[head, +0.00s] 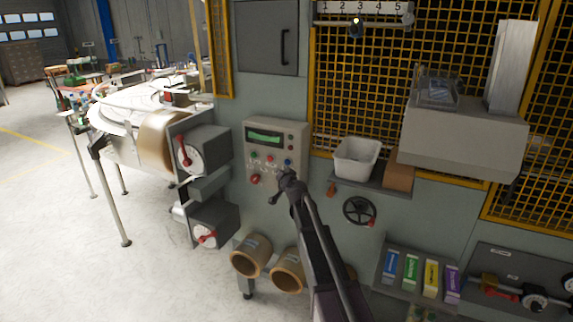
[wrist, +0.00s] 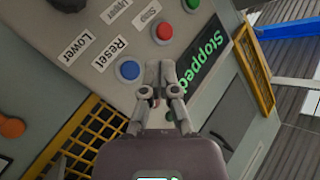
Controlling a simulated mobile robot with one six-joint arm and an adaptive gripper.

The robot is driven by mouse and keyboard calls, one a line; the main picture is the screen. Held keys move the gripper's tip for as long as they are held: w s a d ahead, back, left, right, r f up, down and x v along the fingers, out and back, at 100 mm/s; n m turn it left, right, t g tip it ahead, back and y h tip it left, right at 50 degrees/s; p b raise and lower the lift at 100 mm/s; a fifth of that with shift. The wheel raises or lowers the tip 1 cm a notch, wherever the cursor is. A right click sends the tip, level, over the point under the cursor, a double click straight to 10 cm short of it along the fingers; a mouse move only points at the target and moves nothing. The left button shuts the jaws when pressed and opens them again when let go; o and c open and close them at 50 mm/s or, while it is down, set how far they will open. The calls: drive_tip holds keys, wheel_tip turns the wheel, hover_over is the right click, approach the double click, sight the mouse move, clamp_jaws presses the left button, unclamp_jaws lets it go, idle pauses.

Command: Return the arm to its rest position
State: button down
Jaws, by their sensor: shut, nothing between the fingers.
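My gripper (head: 288,176) is in front of the grey control panel (head: 297,133) in the head view, just below the blue button (head: 288,162). My arm reaches up to it from the bottom of the picture. In the wrist view my gripper (wrist: 164,68) has its fingers together with nothing between them. The blue Reset button (wrist: 129,70) is just left of the fingertips, and the red Stop button (wrist: 164,32) is above them. The panel's display (wrist: 205,52) reads "Stopped". Whether the fingertips touch the panel cannot be told.
A white bin (head: 357,157) stands on a shelf right of the panel, above a black handwheel (head: 359,210). Cardboard-coloured rolls (head: 251,256) sit below. Coloured boxes (head: 431,277) are at lower right. Machine dials (head: 193,156) stick out on the left. Open floor (head: 60,230) lies far left.

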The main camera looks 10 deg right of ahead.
drive_tip(key=s+a+f+n+g+y+b, duration=0.1)
drive_tip(key=s+a+f+n+g+b, duration=0.2)
drive_tip(key=s+f, duration=0.5)
drive_tip(key=s+a+f+n+g+y+b, duration=0.15)
drive_tip(key=s+f+g, duration=0.35)
drive_tip(key=s, duration=0.6)
drive_tip(key=s+d+f+g+h, duration=0.1)
drive_tip(key=s+f+g, duration=0.1)
drive_tip(key=s, duration=0.6)
drive_tip(key=s+d+f+g+h+b, duration=0.1)
drive_tip(key=s+d+f+g+h, duration=0.1)
drive_tip(key=s, duration=0.6)
drive_tip(key=s+d+f+n+g+h+b, duration=0.1)
drive_tip(key=s+f+g, duration=0.3)
drive_tip(key=s, duration=0.4)
drive_tip(key=shift+s+d+f+h, duration=0.25)
drive_tip(key=shift+d+f+h, duration=0.3)
drive_tip(key=shift+d+f, duration=0.15)
